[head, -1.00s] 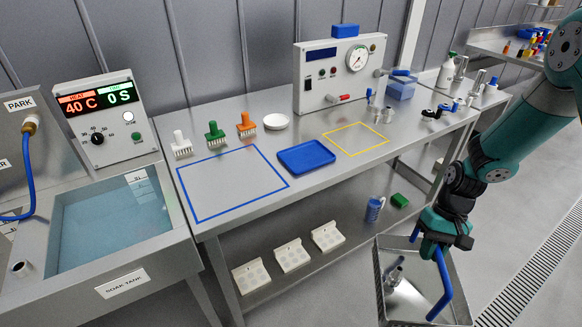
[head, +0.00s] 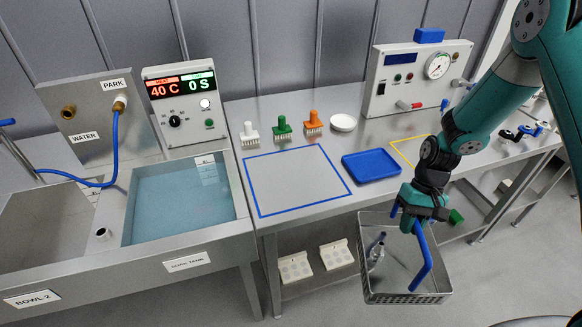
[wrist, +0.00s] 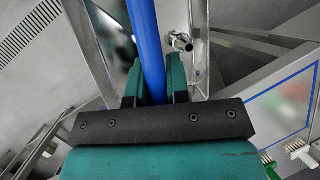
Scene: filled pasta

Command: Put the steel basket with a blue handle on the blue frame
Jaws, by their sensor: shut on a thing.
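The steel basket (head: 405,298) has a blue handle (head: 426,262) and hangs in front of the table's front edge, below table height. My gripper (head: 418,208) is shut on the blue handle, which also shows between the fingers in the wrist view (wrist: 146,45). A metal fitting (head: 376,252) lies inside the basket. The blue frame (head: 302,210) is an outlined rectangle on the tabletop, left of the basket, and its inside is bare. Part of the basket's rim is hidden behind my gripper.
A blue tray (head: 371,166) lies right of the frame. White, green and orange brushes (head: 283,130) and a white dish (head: 343,122) stand behind it. A soak tank (head: 180,205) is at the left. White perforated blocks (head: 295,267) sit on the lower shelf.

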